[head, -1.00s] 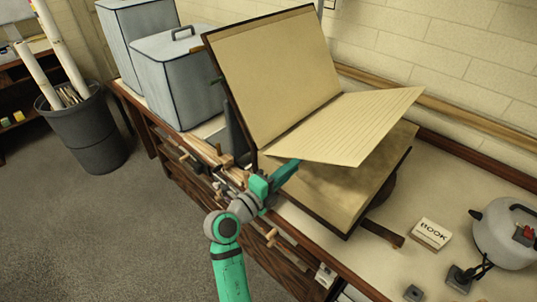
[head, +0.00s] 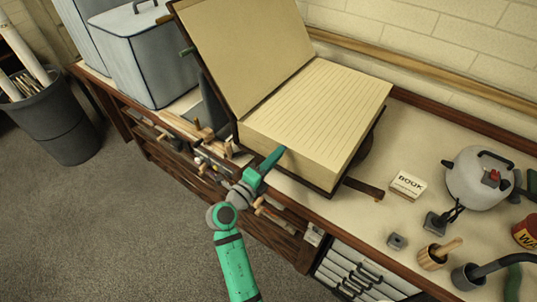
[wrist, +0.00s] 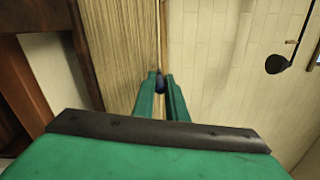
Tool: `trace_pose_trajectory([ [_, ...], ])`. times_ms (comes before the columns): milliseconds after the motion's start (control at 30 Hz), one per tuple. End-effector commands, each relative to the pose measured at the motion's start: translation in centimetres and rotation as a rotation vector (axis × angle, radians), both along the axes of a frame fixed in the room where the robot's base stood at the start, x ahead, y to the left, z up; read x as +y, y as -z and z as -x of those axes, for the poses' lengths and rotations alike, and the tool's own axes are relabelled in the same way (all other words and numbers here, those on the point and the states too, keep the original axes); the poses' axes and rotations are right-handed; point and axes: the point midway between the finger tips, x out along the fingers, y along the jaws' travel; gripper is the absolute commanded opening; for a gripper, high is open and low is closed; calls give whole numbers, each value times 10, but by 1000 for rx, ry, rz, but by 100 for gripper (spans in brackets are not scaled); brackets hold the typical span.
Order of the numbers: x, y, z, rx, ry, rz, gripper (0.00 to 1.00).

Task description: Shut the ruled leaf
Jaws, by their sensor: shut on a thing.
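The big book lies open on the bench, its dark cover (head: 171,8) and blank left side (head: 245,45) tilted up at the back left. The ruled leaf (head: 325,105), cream with fine lines, now lies flat or nearly flat on top of the thick page block (head: 290,165). My gripper (head: 277,156) is at the block's front edge, shut on the leaf's near edge. In the wrist view the green fingers (wrist: 161,78) close at the top edge of the stacked pages (wrist: 118,50). The fingertips partly hide the pinched edge.
Grey lidded boxes (head: 150,65) stand behind left of the book. Tools line the bench's front edge near my arm. A brick wall runs behind.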

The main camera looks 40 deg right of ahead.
Motion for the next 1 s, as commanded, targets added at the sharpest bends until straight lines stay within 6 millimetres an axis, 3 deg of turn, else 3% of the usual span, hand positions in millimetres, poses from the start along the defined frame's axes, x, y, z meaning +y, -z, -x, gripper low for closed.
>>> trace_pose_trajectory([
  [367,-2,4,1,0,3,-6,0],
  [400,-2,5,1,1,3,-7,14],
  [467,-2,5,1,1,3,-7,29],
  [500,-2,5,1,1,3,-7,31],
  [833,2,3,1,-1,0,-4,31],
  [1000,22,3,6,0,-3,-4,31],
])
